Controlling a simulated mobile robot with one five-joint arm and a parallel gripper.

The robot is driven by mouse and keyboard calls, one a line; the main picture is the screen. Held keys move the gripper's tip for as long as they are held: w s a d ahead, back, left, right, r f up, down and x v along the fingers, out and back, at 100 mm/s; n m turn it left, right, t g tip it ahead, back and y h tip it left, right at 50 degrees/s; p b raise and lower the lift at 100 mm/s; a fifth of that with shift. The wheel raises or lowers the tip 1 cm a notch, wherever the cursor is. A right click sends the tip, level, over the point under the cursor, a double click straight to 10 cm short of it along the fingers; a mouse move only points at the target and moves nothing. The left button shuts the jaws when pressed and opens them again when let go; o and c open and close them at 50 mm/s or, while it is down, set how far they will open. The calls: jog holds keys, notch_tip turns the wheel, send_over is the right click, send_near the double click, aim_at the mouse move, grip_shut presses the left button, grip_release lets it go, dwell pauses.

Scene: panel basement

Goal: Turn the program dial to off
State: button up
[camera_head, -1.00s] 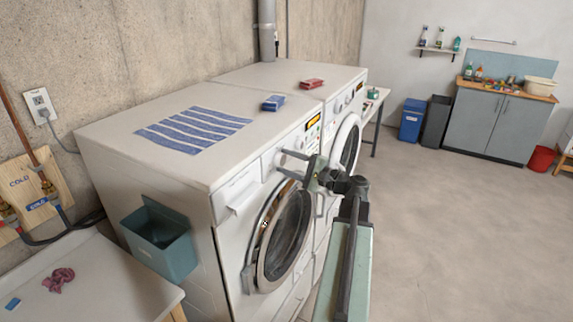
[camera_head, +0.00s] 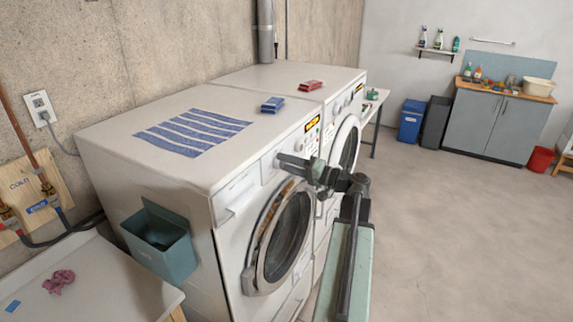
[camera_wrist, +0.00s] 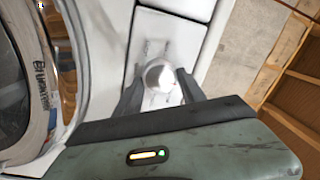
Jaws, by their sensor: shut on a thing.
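The program dial (camera_wrist: 160,76) is a round pale metallic knob on the white front panel of the nearer washing machine (camera_head: 235,215). In the wrist view it sits between the two fingers of my gripper (camera_wrist: 158,88), which is shut on it. In the head view my gripper (camera_head: 283,162) reaches the upper front of that machine, and its fingers hide most of the dial. The dial's markings are too small and blurred to read, so I cannot tell its setting.
The round glass door (camera_head: 285,235) is shut below my gripper. A second machine (camera_head: 340,95) stands beside it. A striped cloth (camera_head: 193,132), a blue box (camera_head: 272,104) and a red box (camera_head: 311,85) lie on top. The floor (camera_head: 450,220) at the right is clear.

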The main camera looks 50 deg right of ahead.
jog(key=shift+n, duration=0.6)
jog(key=shift+a+f, duration=0.1)
jog(key=o, duration=1.4)
jog(key=shift+c, duration=0.2)
jog(key=v, duration=0.8)
